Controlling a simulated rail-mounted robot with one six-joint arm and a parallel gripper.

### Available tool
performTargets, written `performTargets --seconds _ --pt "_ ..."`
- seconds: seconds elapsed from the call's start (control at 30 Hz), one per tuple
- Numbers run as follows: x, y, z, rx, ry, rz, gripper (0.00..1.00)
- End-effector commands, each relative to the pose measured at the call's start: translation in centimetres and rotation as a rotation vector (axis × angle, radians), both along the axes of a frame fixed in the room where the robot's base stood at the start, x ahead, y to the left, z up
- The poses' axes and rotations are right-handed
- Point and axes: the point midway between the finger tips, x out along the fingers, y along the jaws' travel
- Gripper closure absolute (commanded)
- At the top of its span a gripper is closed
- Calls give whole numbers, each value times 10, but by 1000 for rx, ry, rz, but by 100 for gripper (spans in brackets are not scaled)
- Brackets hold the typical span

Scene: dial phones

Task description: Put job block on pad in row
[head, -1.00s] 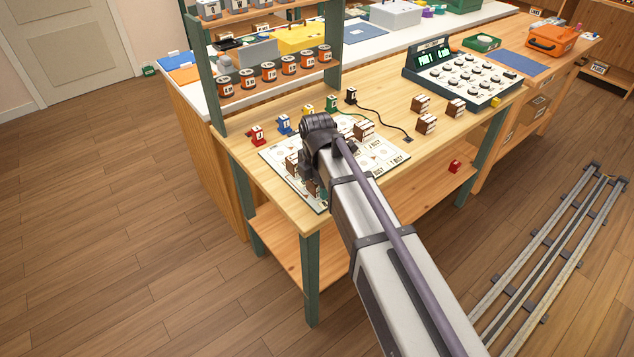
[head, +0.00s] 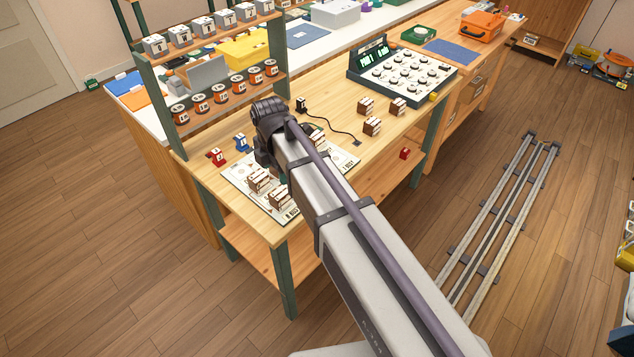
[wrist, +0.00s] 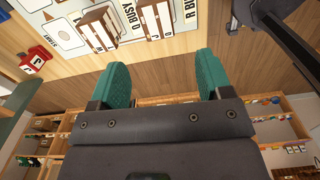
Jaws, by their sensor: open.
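A white printed board (head: 234,180) lies on the wooden table, with brown-and-white job blocks on it. Two of them, a left block (head: 259,181) and a nearer block (head: 281,199), stand on its near left part. Another block (head: 317,137) shows behind my arm. The wrist view shows two blocks, one (wrist: 97,28) and another (wrist: 152,18), beside printed lettering and a START mark. My gripper (wrist: 163,84) is open, its two green fingertips apart with nothing between them. In the head view my arm hides the fingers and the board's middle.
Three more blocks, among them one (head: 372,127), stand on the right of the table near a dial console (head: 402,75). A red phone piece (head: 216,156) and a blue one (head: 241,142) stand behind the board. A black piece (head: 301,104) has a cord. A shelf rack (head: 160,110) rises behind.

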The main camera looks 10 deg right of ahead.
Motion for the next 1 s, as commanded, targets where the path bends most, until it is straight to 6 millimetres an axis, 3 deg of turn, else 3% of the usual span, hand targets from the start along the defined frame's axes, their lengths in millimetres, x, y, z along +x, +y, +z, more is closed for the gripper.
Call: performTargets --seconds 0.07,0.17,0.3,0.4,0.5,0.6,1.0 --pt "-14 -21 0 0 0 -171 28" --pt "-44 -65 0 -1 0 -613 28" --pt "-98 -127 0 -1 -1 -1390 28" --pt "-128 -156 0 -1 -1 -1838 28" --pt "-144 -171 0 -2 -2 -2103 28" --pt "-148 -175 0 -2 -2 -2193 28" --pt "-146 -174 0 -2 -2 -2192 28"
